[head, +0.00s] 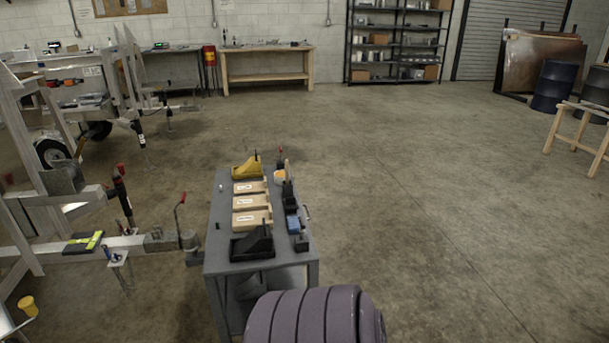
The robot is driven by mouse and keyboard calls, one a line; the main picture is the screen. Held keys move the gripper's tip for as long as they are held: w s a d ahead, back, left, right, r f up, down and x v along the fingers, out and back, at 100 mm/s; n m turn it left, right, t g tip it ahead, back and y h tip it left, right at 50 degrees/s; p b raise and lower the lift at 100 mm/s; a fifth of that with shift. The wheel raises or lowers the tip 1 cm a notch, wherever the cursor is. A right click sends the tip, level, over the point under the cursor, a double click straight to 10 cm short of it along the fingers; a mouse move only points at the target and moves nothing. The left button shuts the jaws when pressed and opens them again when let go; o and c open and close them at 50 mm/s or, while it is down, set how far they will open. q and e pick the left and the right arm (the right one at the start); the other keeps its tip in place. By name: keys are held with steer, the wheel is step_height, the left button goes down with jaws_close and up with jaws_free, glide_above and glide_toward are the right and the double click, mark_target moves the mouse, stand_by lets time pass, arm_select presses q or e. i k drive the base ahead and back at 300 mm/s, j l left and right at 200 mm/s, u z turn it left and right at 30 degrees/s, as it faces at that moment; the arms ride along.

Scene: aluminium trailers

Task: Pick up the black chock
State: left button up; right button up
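A black chock (254,243) sits on the top of a grey cart (222,258), at its near end. It has a flat base and a raised wedge. A yellow chock (247,168) sits at the far end of the same cart top. Neither of my grippers is in view, and nothing is seen touching the black chock.
Several tan boxes (251,203) lie between the chocks, with a blue item (292,225) and dark tools along the right edge. An aluminium trailer frame (80,248) reaches close to the cart's left side. The floor (420,220) to the right is clear.

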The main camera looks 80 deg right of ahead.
mark_target(259, 240)
steer(key=z, duration=2.3)
steer(key=i+j+z, duration=0.1)
steer(key=i+j, duration=0.05)
steer(key=i, duration=0.05)
